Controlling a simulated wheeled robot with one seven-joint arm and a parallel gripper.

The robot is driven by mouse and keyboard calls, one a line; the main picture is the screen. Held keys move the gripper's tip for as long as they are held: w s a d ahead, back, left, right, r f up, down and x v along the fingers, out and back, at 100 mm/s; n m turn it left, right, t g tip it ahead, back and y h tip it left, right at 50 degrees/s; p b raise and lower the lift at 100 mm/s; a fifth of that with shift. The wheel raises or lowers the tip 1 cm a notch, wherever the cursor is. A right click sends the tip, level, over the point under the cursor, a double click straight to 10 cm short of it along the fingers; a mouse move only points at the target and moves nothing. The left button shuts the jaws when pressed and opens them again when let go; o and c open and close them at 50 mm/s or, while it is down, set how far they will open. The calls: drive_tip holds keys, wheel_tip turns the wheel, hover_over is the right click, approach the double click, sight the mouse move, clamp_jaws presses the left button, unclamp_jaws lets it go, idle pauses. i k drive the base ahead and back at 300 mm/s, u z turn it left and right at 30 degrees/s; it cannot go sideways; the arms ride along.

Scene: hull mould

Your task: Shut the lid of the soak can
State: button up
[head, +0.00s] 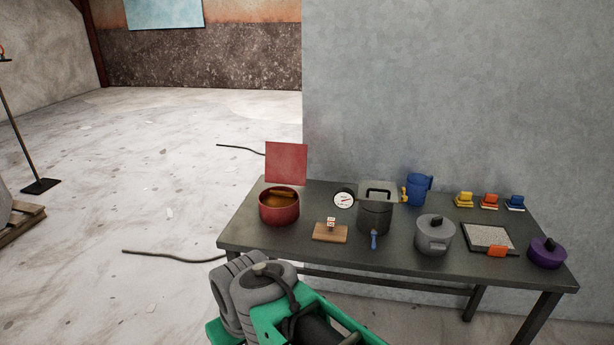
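A round red can (279,211) stands at the left end of the table, and I take it to be the soak can. Its square red lid (286,163) stands upright at the back, open. Brown contents show inside the can. My arm shows at the bottom of the head view, in front of the table and below the can. The fingers of my gripper do not show in this view.
The dark table (290,255) also holds a wooden block (330,233), a gauge (344,200), a dark pot (374,220), a grey pot (434,238), a blue jug (418,190), a tray (490,237) and a purple pot (547,254). A grey wall stands behind. Floor left is mostly clear.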

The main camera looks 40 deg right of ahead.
sight(285, 163)
drive_tip(key=u, duration=0.3)
drive_tip(key=i, duration=5.9)
drive_tip(key=z, duration=4.85)
drive_tip(key=i, duration=1.7)
drive_tip(key=z, duration=0.05)
